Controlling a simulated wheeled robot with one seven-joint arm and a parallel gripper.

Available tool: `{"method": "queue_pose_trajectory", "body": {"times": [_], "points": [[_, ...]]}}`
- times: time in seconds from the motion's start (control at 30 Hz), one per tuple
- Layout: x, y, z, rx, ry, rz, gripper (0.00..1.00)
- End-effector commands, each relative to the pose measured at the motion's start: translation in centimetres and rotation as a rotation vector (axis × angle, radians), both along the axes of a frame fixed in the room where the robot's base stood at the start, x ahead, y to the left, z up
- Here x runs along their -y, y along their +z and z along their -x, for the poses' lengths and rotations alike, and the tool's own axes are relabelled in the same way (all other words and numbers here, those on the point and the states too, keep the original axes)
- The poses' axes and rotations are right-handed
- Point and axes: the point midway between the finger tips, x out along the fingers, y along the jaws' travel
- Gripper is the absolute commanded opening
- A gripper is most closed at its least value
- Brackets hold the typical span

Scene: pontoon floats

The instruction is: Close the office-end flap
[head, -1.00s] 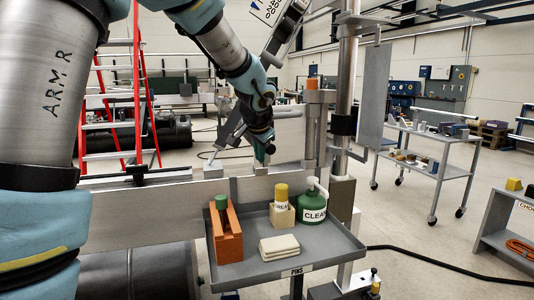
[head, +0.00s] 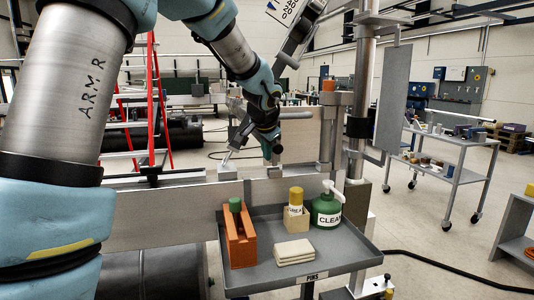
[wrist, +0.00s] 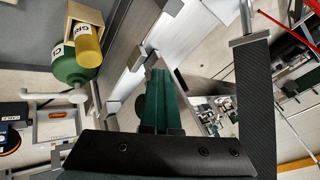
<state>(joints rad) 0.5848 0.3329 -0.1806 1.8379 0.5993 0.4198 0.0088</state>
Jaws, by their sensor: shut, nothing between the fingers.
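My gripper (head: 271,156) hangs just behind the grey beam at the back of the tray, pointing down. In the wrist view its green fingers (wrist: 161,100) are together with nothing between them. A pale upright panel (head: 302,135) stands just behind and to the right of my gripper, beside a metal post. A grey upright plate (head: 393,98) is mounted to the right of the tall post. I cannot tell which of these, if either, is the office-end flap. No clear contact with a panel shows.
A grey tray (head: 348,259) in front holds an orange block, a yellow-capped bottle, a green CLEAN bottle and pale pads. A tall metal post (head: 359,90) rises behind its right end. A red ladder (head: 153,100) stands left; a cart (head: 440,173) stands right.

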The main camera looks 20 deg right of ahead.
Motion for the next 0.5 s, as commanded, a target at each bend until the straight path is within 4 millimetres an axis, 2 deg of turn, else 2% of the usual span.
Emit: {"method": "queue_pose_trajectory", "body": {"times": [0.03,0.17,0.5], "points": [[-0.3,0.5,-0.8,0.014,0.007,0.008,0.0],[-0.5,1.1,-0.5,0.016,0.009,0.009,0.0],[-2.0,5.9,3.5,0.013,0.005,0.008,0.0]]}}
